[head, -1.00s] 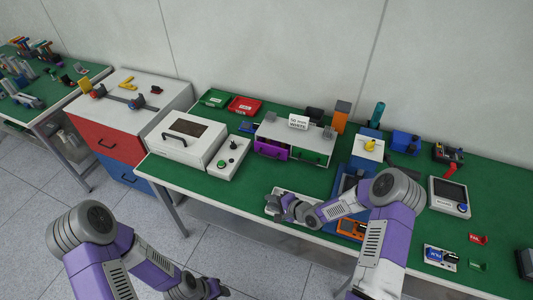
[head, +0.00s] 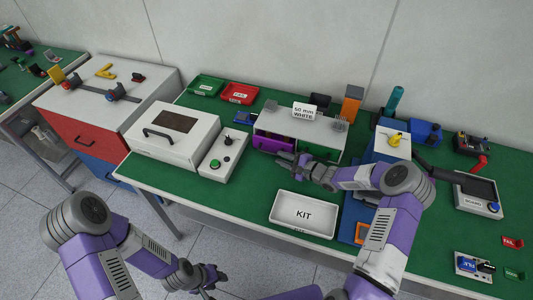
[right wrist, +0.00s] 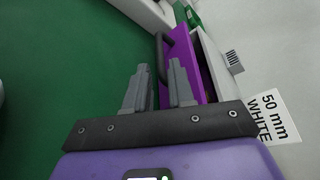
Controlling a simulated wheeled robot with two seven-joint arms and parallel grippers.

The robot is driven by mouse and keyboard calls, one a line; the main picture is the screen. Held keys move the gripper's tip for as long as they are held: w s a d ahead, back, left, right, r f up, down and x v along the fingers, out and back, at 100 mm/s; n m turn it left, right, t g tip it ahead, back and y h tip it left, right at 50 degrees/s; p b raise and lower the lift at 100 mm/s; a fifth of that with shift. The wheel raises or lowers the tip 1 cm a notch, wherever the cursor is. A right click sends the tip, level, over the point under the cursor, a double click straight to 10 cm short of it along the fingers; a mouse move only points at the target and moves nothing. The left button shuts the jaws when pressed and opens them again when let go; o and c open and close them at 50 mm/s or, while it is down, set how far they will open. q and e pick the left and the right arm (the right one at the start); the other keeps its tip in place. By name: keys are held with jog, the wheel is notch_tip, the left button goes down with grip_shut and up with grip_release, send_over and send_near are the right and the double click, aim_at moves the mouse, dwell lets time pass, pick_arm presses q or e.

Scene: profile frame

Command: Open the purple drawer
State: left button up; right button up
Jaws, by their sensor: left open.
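The purple drawer (head: 270,144) is in the left half of a small white-topped cabinet (head: 285,122) on the green table. Its dark bar handle (right wrist: 160,52) shows in the right wrist view on the purple front (right wrist: 186,55). My right gripper (head: 279,157) is at the drawer's front. In the right wrist view its two fingers (right wrist: 160,68) are apart, with the handle just beyond and between the tips; I cannot tell if they touch it. Whether the drawer stands slightly out is unclear. My left gripper (head: 212,277) is open and empty, low in front of the table.
A green drawer (head: 318,154) sits beside the purple one, partly behind my right arm. A white KIT tray (head: 283,224) lies in front. A white control box (head: 223,152) stands to the left.

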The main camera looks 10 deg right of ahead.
aim_at(268, 152)
jog(key=x, duration=0.7)
jog(key=shift+a+b, duration=0.2)
jog(key=shift+b, duration=0.2)
jog(key=shift+c, duration=0.3)
grip_shut()
